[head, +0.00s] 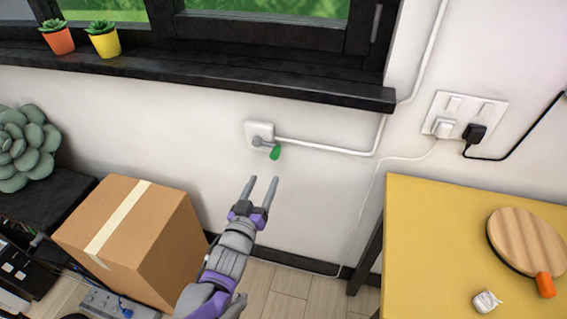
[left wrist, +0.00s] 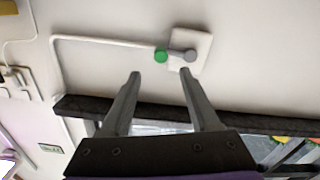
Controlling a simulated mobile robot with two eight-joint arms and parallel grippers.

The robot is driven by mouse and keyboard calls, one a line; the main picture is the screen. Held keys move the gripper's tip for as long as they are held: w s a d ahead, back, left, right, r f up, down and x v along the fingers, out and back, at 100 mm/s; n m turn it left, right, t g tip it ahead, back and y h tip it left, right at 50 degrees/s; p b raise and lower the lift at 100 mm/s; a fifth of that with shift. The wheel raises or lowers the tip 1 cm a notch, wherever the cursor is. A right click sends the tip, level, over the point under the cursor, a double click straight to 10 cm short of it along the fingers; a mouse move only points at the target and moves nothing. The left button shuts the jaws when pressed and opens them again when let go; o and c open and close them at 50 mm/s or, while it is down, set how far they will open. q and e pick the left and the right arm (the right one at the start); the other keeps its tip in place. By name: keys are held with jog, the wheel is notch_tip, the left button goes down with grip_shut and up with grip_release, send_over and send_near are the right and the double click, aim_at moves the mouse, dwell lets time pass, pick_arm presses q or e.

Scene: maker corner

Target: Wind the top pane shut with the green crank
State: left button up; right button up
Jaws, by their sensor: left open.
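The crank is on a white wall plate (head: 260,131) below the window sill, with a grey arm and a green knob (head: 275,153) at its lower right in the head view. In the left wrist view the green knob (left wrist: 161,55) shows left of the grey hub, beyond my fingertips. My left gripper (head: 263,180) is open and empty, below the knob and apart from it. It also shows in the left wrist view (left wrist: 159,72). The lower part of the window (head: 265,30) shows at the top of the head view; the top pane is out of view. My right gripper is not in view.
A cardboard box (head: 160,235) stands left of my left arm. A yellow table (head: 440,240) with a wooden paddle (head: 525,240) is at the right. The dark sill (head: 230,80) juts out above the crank and bears two potted plants. A white conduit (head: 325,147) runs right from the plate.

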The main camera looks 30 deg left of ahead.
aim_at(273, 158)
pick_arm(q)
jog(key=b+x, duration=0.1)
jog(key=x, duration=0.9)
jog(key=shift+w+a+b, duration=0.25)
jog(key=shift+w+b, duration=0.05)
jog(key=shift+b, duration=0.1)
grip_shut()
dwell(0.9)
